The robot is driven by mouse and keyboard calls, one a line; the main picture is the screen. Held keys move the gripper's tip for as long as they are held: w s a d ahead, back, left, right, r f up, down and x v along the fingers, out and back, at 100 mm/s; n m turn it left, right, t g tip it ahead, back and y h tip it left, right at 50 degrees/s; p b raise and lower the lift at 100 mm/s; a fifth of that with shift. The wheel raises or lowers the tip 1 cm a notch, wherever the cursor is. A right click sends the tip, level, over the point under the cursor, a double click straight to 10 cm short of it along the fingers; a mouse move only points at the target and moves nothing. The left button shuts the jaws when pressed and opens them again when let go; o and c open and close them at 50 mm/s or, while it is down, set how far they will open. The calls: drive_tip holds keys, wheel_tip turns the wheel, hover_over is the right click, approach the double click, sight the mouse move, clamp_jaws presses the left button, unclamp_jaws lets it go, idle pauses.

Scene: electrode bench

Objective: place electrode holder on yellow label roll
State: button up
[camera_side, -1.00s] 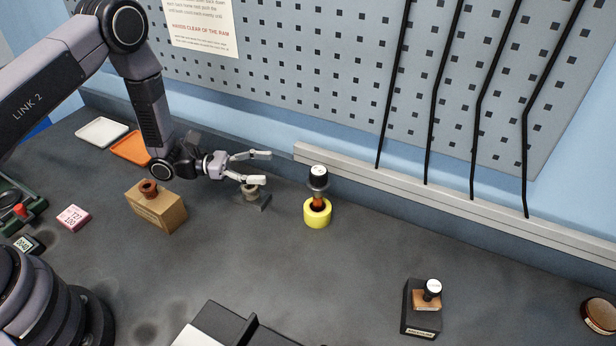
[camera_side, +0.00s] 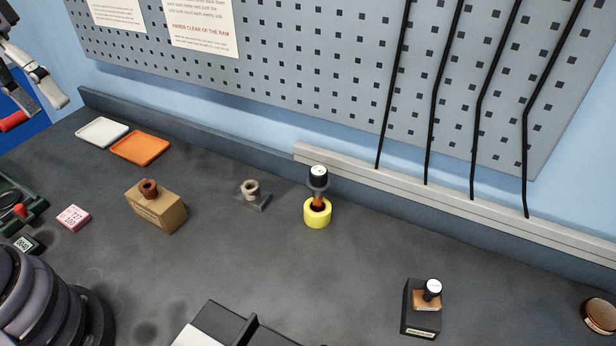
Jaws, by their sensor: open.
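The electrode holder (camera_side: 318,178) has a black cap with a pale top, a grey collar and a copper-orange lower part. It stands upright on the yellow label roll (camera_side: 317,216), its lower end hidden in or behind the roll's rim. My gripper (camera_side: 44,94) is at the upper left edge, partly cut off by the frame. It is open, with nothing seen between its fingers, and far from the holder and the roll.
A grey block with a ring (camera_side: 251,193) stands left of the roll, and a cardboard box with a brown spool (camera_side: 157,208) further left. White (camera_side: 102,132) and orange trays (camera_side: 140,147) lie behind. A black stand (camera_side: 423,308) is front right. Bench around the roll is clear.

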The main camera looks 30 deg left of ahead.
drive_tip(key=s+a+r+m+t+y, duration=0.2)
drive_tip(key=s+a+t+y, duration=0.1)
drive_tip(key=a+t, duration=0.1)
drive_tip(key=shift+a+r+y, duration=0.3)
drive_tip(key=shift+a+r, duration=0.1)
drive_tip(key=shift+a, duration=0.4)
drive_tip(key=shift+s, duration=0.1)
idle(0.4)
